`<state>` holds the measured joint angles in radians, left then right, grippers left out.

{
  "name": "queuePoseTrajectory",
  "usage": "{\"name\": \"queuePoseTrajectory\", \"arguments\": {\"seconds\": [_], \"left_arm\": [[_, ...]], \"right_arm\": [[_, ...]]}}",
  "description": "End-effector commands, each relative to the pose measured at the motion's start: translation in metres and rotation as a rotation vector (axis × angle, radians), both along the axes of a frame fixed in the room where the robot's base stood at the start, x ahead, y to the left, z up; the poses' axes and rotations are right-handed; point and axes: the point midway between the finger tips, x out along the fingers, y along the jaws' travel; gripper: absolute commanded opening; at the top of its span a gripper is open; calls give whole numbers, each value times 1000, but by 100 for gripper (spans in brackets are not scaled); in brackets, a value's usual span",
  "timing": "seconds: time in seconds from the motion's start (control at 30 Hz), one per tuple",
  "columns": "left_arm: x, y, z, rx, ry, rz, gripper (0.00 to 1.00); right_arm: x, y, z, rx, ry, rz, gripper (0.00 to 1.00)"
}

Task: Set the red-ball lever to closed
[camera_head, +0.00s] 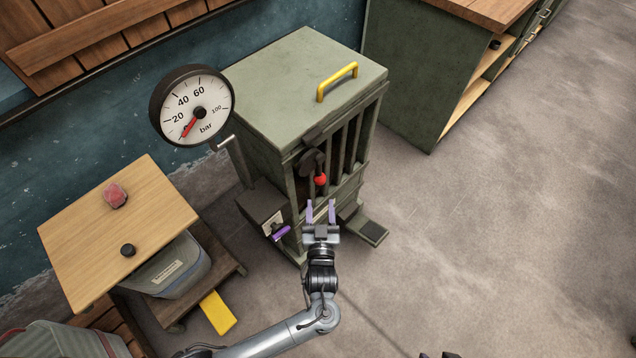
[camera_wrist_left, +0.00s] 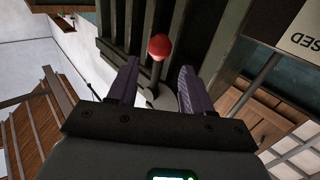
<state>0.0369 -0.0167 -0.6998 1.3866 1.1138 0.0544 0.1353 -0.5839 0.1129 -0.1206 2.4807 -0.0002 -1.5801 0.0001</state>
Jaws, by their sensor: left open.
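The red-ball lever (camera_head: 320,180) is on the slatted front of the green cabinet (camera_head: 300,85), with a dark round pivot behind it. My left gripper (camera_head: 320,208) is open, just in front of and below the red ball in the head view. In the left wrist view the red ball (camera_wrist_left: 159,46) shows beyond and between the two purple fingertips (camera_wrist_left: 158,72), with its thin rod running down between them. I see no finger touching it. A sign (camera_wrist_left: 303,40) at the upper right reads "SED", upside down and cut off.
A pressure gauge (camera_head: 193,107) stands at the cabinet's left. A purple handle (camera_head: 281,233) sticks out low on the cabinet front, left of my gripper. A wooden-topped table (camera_head: 80,245) is at left. The floor at right is clear.

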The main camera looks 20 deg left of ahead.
Motion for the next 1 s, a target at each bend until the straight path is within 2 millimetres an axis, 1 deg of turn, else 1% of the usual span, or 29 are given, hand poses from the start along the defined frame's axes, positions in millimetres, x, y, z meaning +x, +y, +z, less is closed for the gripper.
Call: {"name": "queuePoseTrajectory", "arguments": {"seconds": [0.03, 0.1, 0.3, 0.5, 0.7, 0.97, 1.0], "left_arm": [[9, 4, -1, 2, -5, 0, 50], [20, 9, -1, 3, -3, 0, 50], [48, 21, -1, 2, -2, 0, 50], [68, 30, -1, 1, -2, 0, 50], [75, 33, -1, 1, 0, 0, 50], [75, 33, 0, 1, 0, 0, 50], [75, 33, 0, 0, 0, 0, 44]], "right_arm": [[0, 0, -4, 0, 0, 0, 43], [0, 0, -7, 0, 0, 0, 43], [1, -1, -14, -4, -2, 2, 43], [1, -3, -19, -11, -3, 6, 43], [1, -3, -20, -13, -3, 7, 43], [1, -2, -20, -10, -2, 5, 43], [1, -2, -20, -9, -2, 5, 43]]}}
